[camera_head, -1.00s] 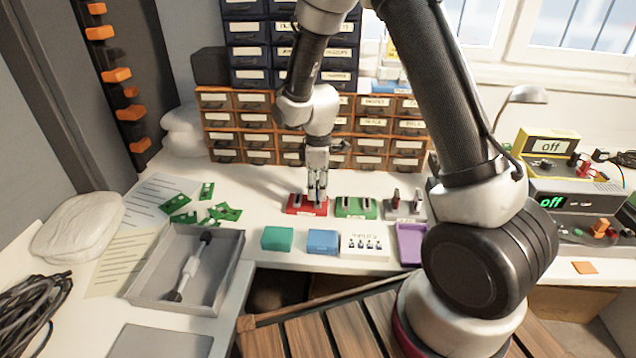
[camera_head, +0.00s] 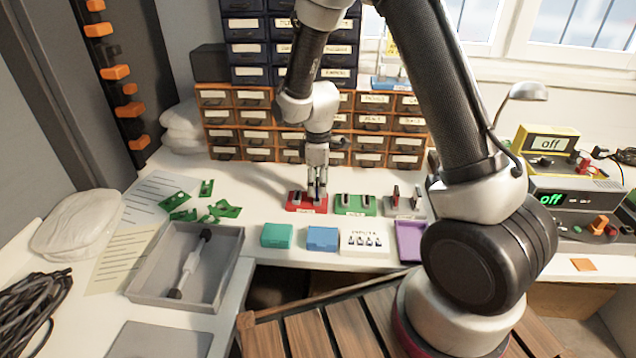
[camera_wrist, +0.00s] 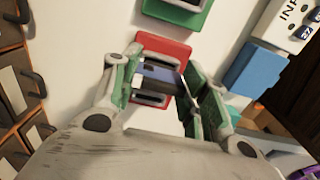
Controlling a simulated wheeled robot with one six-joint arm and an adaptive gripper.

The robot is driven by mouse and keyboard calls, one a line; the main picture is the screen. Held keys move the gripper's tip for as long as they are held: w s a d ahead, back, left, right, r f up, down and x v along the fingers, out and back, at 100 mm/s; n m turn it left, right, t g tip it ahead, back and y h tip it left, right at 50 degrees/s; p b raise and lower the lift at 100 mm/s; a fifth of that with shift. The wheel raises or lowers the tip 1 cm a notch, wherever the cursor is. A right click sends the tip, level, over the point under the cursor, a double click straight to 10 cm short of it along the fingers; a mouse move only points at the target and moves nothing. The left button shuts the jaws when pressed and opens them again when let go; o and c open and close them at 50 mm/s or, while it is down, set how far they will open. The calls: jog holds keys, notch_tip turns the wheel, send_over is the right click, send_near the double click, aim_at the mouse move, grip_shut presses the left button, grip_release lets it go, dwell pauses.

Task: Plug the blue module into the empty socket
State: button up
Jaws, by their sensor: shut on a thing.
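My gripper (camera_head: 317,193) points down at the red socket base (camera_head: 292,208) on the white bench. In the wrist view my gripper (camera_wrist: 168,88) is shut on a blue-grey module (camera_wrist: 158,74) between its green-padded fingers. The module is over the red base (camera_wrist: 172,48), in line with a dark slot on it. I cannot tell how deep it sits, as the fingers and wrist hide its lower part. In the head view the fingers mostly hide the module. A grey upright piece stands on the left part of the red base.
A green base (camera_head: 356,206) and a grey base (camera_head: 402,210) with a red piece stand to the right. In front are a teal box (camera_head: 277,236), a blue box (camera_head: 322,238), a white input block (camera_head: 363,253) and a purple tray (camera_head: 409,228). Orange drawers (camera_head: 240,126) stand behind.

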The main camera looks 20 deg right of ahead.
jog(key=shift+f, duration=0.65)
dwell(1.1)
jog(key=o, duration=0.9)
